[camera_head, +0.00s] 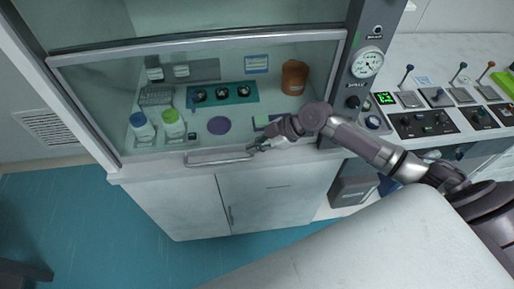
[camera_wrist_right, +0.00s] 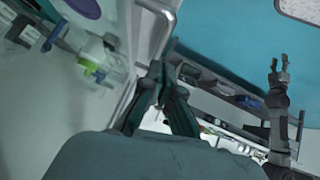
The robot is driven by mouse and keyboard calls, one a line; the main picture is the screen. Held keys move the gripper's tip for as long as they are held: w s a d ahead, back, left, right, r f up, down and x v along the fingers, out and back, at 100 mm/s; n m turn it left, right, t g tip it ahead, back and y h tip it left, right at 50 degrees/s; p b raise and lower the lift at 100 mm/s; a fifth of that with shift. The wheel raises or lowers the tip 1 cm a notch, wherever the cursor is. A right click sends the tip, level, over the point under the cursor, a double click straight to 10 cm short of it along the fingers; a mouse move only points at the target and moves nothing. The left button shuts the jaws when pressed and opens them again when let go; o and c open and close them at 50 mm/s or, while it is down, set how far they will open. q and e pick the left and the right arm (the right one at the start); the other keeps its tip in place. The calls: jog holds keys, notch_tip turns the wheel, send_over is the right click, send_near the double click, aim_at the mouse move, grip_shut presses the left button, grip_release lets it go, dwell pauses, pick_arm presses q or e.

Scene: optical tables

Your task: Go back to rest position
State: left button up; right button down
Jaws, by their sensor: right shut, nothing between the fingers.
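My right gripper (camera_head: 257,147) is shut and empty at the front edge of the fume hood, close to the right end of the sash handle (camera_head: 215,162). I cannot tell whether it touches the handle. In the right wrist view its fingers (camera_wrist_right: 160,78) are together, with the handle (camera_wrist_right: 168,28) just beyond them. My left gripper (camera_wrist_right: 279,66) shows only in the right wrist view, upright at the right, its fingers apart and empty. The left arm is outside the head view.
Inside the hood stand two capped bottles (camera_head: 173,124), a brown jar (camera_head: 294,77), a teal tray (camera_head: 245,92) and a purple disc (camera_head: 219,125). A control panel (camera_head: 425,122) stands right.

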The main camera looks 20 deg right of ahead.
jog(key=b+v, duration=0.3)
jog(key=v, duration=0.6)
jog(key=s+a+f+m+h, duration=0.3)
jog(key=s+a+f+m, duration=0.1)
jog(key=s+a+f, duration=0.6)
jog(key=s+d+f+m+h, duration=0.1)
jog(key=s+d+m+h, duration=0.35)
jog(key=s+m, duration=0.5)
jog(key=s+f+g+b, duration=0.1)
jog(key=s+f, duration=0.1)
jog(key=f, duration=1.3)
jog(key=s+f+g, duration=0.1)
jog(key=s+f, duration=0.1)
jog(key=f, duration=1.3)
jog(key=s+d+f+g, duration=0.1)
jog(key=s+d+f, duration=0.2)
jog(key=s+f, duration=1.2)
jog(key=shift+s+h+b, duration=0.25)
jog(key=shift+h+b, duration=0.15)
jog(key=shift+h, duration=0.05)
